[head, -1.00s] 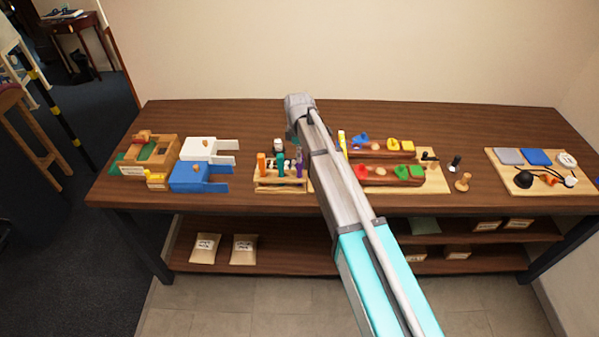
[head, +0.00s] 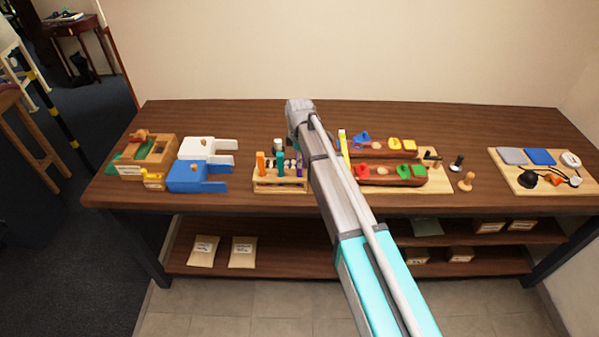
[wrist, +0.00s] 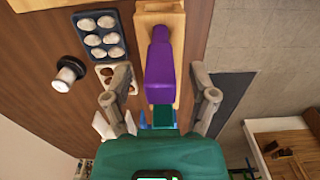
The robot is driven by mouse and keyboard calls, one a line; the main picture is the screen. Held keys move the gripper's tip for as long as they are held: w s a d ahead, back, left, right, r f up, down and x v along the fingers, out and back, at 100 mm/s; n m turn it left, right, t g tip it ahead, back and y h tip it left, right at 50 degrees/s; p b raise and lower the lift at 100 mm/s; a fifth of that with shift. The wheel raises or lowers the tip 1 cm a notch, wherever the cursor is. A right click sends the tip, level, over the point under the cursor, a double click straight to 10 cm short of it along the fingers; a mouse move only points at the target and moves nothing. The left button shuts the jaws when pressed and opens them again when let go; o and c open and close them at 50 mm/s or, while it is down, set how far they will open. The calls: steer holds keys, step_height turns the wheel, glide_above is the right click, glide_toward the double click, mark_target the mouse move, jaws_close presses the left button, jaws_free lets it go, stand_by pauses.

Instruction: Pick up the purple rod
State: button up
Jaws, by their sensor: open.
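The purple rod (wrist: 160,68) fills the middle of the wrist view, over a light wooden rack (wrist: 172,12). In the head view the purple rod (head: 299,170) shows as a thin strip at the right of the wooden rack (head: 268,186), partly hidden by my arm. My gripper (wrist: 160,78) is open in the wrist view, with one finger on each side of the rod and visible gaps on both sides. It holds nothing. A green block (wrist: 163,117) shows below the rod's lower end. I cannot clearly make out my gripper in the head view.
An orange rod (head: 261,163) and a teal rod (head: 280,166) stand in the same rack. Blue (head: 187,177) and white (head: 196,148) boxes lie to the left. Brown trays with coloured pieces (head: 392,176) lie right of my arm. The table's back strip is clear.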

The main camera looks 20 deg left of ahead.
steer(key=shift+f+b, duration=0.75)
steer(key=shift+f, duration=0.3)
jaws_close()
